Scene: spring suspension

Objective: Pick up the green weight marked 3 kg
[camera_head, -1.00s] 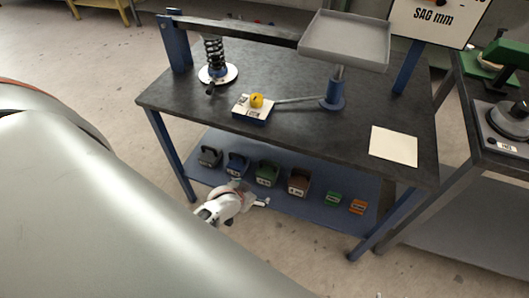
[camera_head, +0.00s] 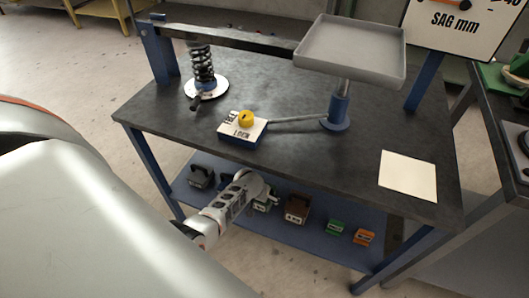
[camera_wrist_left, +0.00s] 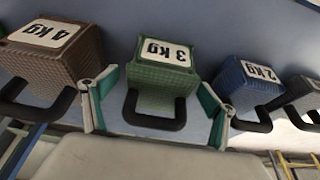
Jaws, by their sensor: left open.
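The green weight marked 3 kg (camera_wrist_left: 163,75) sits on the blue lower shelf with its dark handle toward me in the left wrist view. My left gripper (camera_wrist_left: 158,105) is open, with one finger on each side of the weight's handle end. I cannot tell whether the fingers touch it. In the head view my left arm reaches down to the shelf and covers most of the green weight (camera_head: 262,206); the fingers are hidden there. My right gripper is not in view.
The brown 4 kg weight (camera_wrist_left: 50,50) and the blue 2 kg weight (camera_wrist_left: 248,80) stand close on either side. A dark weight (camera_head: 201,177), a small green block (camera_head: 336,227) and an orange block (camera_head: 364,237) share the shelf. The table top (camera_head: 290,165) overhangs it.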

